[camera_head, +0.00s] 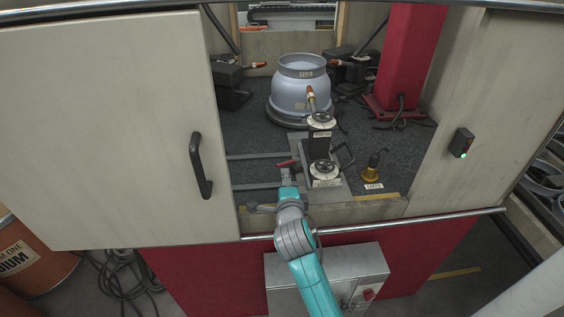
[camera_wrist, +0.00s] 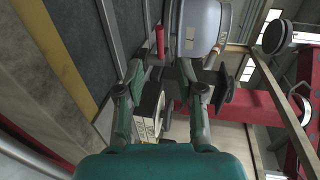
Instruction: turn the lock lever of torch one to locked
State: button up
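The torch stand (camera_head: 335,187) is a grey block with two round white dials, a black hand loop and a copper-tipped torch (camera_head: 311,97) pointing up at the cylinder (camera_head: 302,86). A small red-handled lever (camera_head: 286,163) sticks out from the stand's left side; I take it for the lock lever. Its labels are too small to read, so its lock state is unclear. My gripper (camera_head: 287,178) is just in front of this lever. In the wrist view my gripper (camera_wrist: 163,70) has its fingers apart with nothing between them, and the red handle (camera_wrist: 160,42) lies beyond the fingertips.
The cabinet's left door (camera_head: 105,125) and right door (camera_head: 455,90) frame the opening. A front rail (camera_head: 370,223) crosses below my reach. A brass fitting (camera_head: 371,172) stands to the stand's right, and a red column (camera_head: 408,50) stands behind. Dark floor left of the stand is mostly clear.

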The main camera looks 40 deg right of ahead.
aim_at(283, 165)
jog(key=x, duration=1)
jog(key=shift+d+f, duration=0.1)
grip_shut()
